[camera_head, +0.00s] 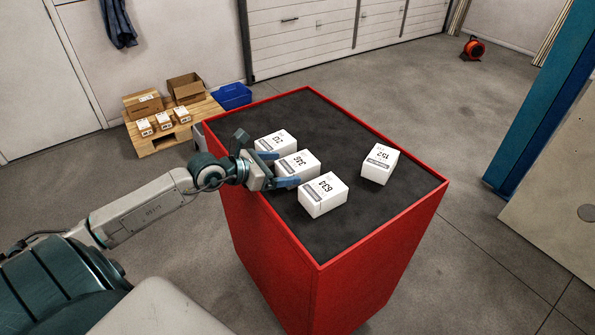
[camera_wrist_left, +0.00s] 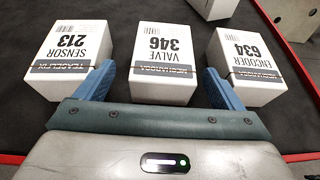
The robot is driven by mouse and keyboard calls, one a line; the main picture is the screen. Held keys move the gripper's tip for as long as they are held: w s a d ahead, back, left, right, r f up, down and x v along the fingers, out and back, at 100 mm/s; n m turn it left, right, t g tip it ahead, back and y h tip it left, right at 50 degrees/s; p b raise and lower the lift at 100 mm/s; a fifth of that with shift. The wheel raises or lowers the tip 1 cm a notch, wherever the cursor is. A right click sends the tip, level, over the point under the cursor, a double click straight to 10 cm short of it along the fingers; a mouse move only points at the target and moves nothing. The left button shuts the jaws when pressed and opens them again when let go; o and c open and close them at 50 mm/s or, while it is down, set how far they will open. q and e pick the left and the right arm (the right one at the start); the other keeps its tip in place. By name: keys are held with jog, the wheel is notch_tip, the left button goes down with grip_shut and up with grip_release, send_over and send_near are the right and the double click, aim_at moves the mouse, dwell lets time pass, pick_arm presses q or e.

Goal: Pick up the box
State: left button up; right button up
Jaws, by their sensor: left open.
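Several white boxes stand on the red cabinet's dark top (camera_head: 395,208). A fourth box, numbered 152 (camera_head: 379,164), stands apart to the right. My right gripper is out of view.
The cabinet top has a raised red rim (camera_head: 413,206). A wooden pallet (camera_head: 165,136) with cardboard boxes and small white boxes stands on the floor behind left, beside a blue crate (camera_head: 233,96). A blue post (camera_head: 540,110) rises at right.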

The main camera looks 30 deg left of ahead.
aim_at(298, 167)
pick_arm(q)
jog(key=shift+w+d+f, duration=0.1)
jog(key=shift+w+d, duration=0.1)
jog(key=shift+w, duration=0.15)
jog(key=shift+w+d+f+p, duration=0.2)
jog(key=shift+w+d+p, duration=0.1)
jog(key=shift+w, duration=0.2)
jog(key=p+x, duration=0.1)
jog(key=x, duration=0.1)
jog(key=shift+w+d+f, duration=0.1)
jog(key=shift+w+d, duration=0.05)
jog(key=shift+w, duration=0.05)
jog(key=shift+w+d+f, duration=0.2)
jog(key=shift+w+f, duration=0.1)
jog(key=shift+w, duration=0.1)
jog(key=shift+c, duration=1.3)
jog(key=c, duration=1)
jog(key=shift+o, duration=0.2)
